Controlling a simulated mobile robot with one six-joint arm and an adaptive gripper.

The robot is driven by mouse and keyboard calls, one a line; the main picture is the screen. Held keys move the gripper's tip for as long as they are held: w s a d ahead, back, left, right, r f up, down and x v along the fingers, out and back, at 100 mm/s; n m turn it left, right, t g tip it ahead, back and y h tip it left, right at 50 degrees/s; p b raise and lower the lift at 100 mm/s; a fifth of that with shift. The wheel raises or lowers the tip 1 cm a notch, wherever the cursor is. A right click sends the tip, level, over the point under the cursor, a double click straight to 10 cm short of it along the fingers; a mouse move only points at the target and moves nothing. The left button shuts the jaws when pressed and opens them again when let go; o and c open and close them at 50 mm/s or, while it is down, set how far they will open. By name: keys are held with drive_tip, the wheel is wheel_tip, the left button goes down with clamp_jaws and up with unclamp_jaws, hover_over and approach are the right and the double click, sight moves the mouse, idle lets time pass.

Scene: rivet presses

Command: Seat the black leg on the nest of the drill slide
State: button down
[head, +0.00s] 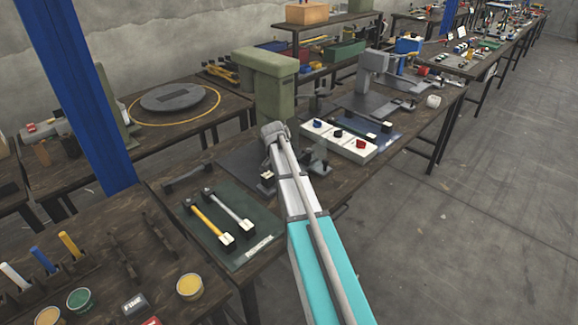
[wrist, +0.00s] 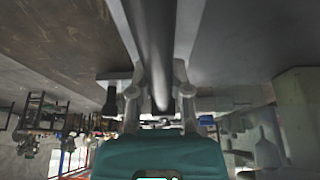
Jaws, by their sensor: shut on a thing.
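My gripper (wrist: 158,78) is shut on the black leg (wrist: 157,40), a dark smooth bar that runs between the two fingers in the wrist view. The leg's far end runs out of the top of that picture. In the head view my arm reaches toward the green press (head: 268,75), and the gripper and the held leg cannot be made out there. A dark flat plate (head: 236,160) lies at the foot of the press, partly behind my arm. I cannot tell which part is the nest of the drill slide, nor whether the leg touches anything.
A green mat (head: 218,238) holds a yellow leg (head: 206,218) and a grey leg (head: 230,208). A white box with coloured knobs (head: 338,140) stands right of my arm. A blue post (head: 80,95) rises at left. The floor at right is clear.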

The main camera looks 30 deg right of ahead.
drive_tip(key=shift+f+b, duration=0.3)
drive_tip(key=shift+f, duration=0.05)
idle(0.4)
drive_tip(key=shift+c, duration=2.4)
unclamp_jaws()
drive_tip(key=shift+r, duration=0.15)
wheel_tip(320, 180, up, 8)
drive_tip(key=p, duration=0.8)
drive_tip(key=shift+r+p, duration=0.25)
drive_tip(key=shift+p, duration=0.15)
drive_tip(key=shift+a, duration=0.1)
drive_tip(key=s+a+f+n+g+y, duration=0.1)
drive_tip(key=s+a+n+y, duration=0.3)
drive_tip(key=s+a+n, duration=1)
drive_tip(key=s+a, duration=0.9)
drive_tip(key=s, duration=0.2)
drive_tip(key=shift+s+a+f+g, duration=0.2)
drive_tip(key=shift+s+g, duration=0.1)
drive_tip(key=shift+s, duration=0.1)
